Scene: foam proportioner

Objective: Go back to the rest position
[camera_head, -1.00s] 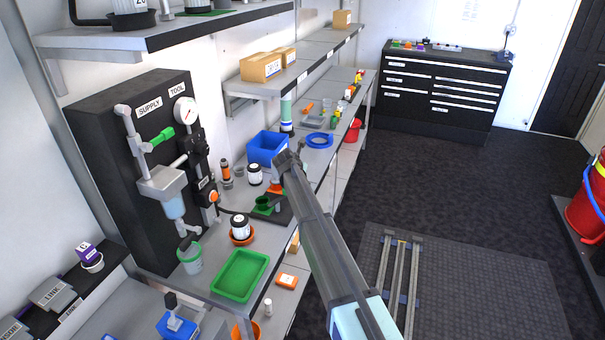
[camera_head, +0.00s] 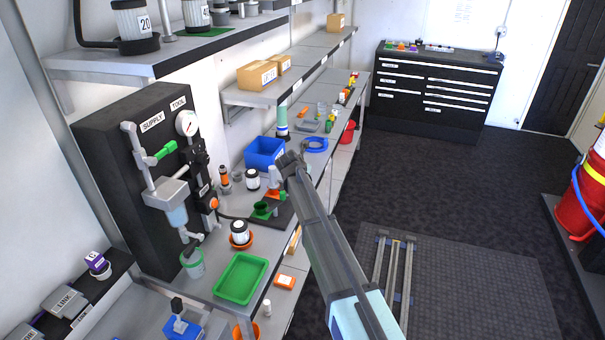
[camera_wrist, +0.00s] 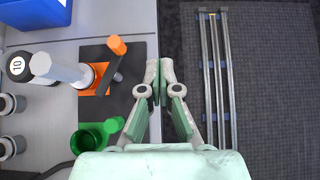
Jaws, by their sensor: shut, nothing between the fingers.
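My gripper shows in the wrist view (camera_wrist: 164,97), with its fingertips together and nothing between them. It hangs over the front edge of the workbench, just right of a black mat (camera_wrist: 130,65). In the head view my arm reaches out from the lower right, and its far end (camera_head: 290,160) is over the bench edge near the blue bin (camera_head: 264,152). The fingertips are hard to make out there. On the mat are a green cup (camera_wrist: 92,137) and an orange piece with a handle (camera_wrist: 116,46); both stand clear of my gripper.
The supply tool panel (camera_head: 135,190) stands at the left of the bench, with shelves above. A green tray (camera_head: 241,278) lies nearer. The floor right of the bench is open, with rails (camera_head: 392,275) on a mat and a red cylinder (camera_head: 580,205) at far right.

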